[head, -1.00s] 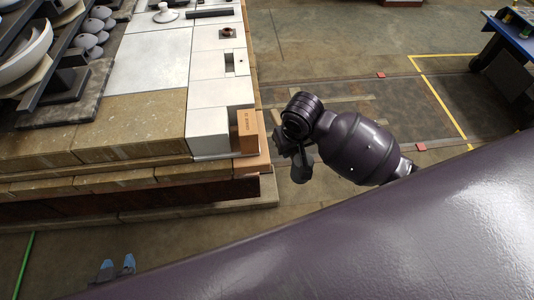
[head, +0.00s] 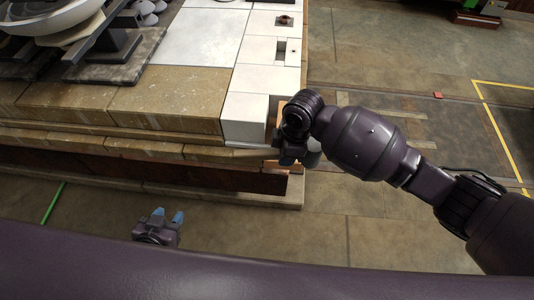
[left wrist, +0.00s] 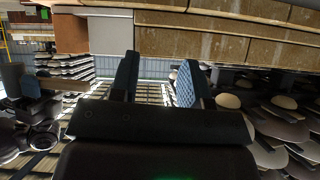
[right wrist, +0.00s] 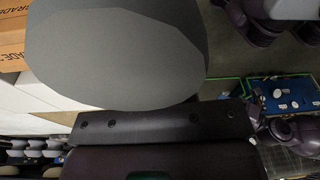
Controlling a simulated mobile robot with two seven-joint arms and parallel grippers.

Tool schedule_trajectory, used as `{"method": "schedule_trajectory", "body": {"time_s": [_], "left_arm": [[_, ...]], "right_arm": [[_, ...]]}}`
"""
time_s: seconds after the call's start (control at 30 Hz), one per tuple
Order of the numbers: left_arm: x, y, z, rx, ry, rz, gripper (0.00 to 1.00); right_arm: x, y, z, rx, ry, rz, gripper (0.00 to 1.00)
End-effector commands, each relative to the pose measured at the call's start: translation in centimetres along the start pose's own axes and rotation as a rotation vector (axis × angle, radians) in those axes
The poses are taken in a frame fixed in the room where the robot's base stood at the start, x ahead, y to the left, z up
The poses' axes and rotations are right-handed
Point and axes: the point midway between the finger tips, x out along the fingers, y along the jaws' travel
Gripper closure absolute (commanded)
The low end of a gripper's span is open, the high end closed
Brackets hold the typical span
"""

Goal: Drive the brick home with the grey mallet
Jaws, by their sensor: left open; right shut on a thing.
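The tan brick stands at the right end of the pale block row; in the head view my right arm hides all but a sliver (head: 282,106). Its lettered face shows at the upper left of the right wrist view (right wrist: 10,42). My right gripper (head: 290,156) is shut on the grey mallet (head: 313,153), in front of the brick. The mallet's grey head (right wrist: 118,50) fills much of the right wrist view and hides the fingers. I cannot tell if head and brick touch. My left gripper (head: 168,216) is open and empty, low beside the ledge; its blue-padded fingers show apart (left wrist: 158,80).
The stone ledge (head: 165,105) runs left from the brick. White blocks (head: 262,78) form its right edge, one with a square hole (head: 281,50). A dark tray (head: 115,65) with bowl-shaped insulators stands at the upper left.

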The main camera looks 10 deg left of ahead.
Motion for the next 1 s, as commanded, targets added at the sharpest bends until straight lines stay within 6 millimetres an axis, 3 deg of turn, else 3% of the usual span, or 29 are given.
{"method": "schedule_trajectory", "body": {"time_s": [0.2, 0.4, 0.73, 1.0], "left_arm": [[0.8, 0.2, 1.4, 0.003, -0.016, 0.004, 0.57], [1.1, 0.3, 1.9, 0.006, -0.023, 0.007, 0.57], [1.4, 0.4, 1.7, 0.008, -0.016, 0.009, 0.57], [2.0, 0.6, 2.6, 0.009, -0.032, 0.013, 0.57]], "right_arm": [[2.3, 1.1, -3.0, -0.393, -0.007, -0.052, 1.0], [3.1, 1.6, -4.3, -0.592, -0.01, -0.076, 1.0], [3.8, 1.7, -4.4, -0.639, -0.01, -0.083, 1.0], [5.7, 1.7, -4.1, -0.637, -0.009, -0.085, 1.0]]}}
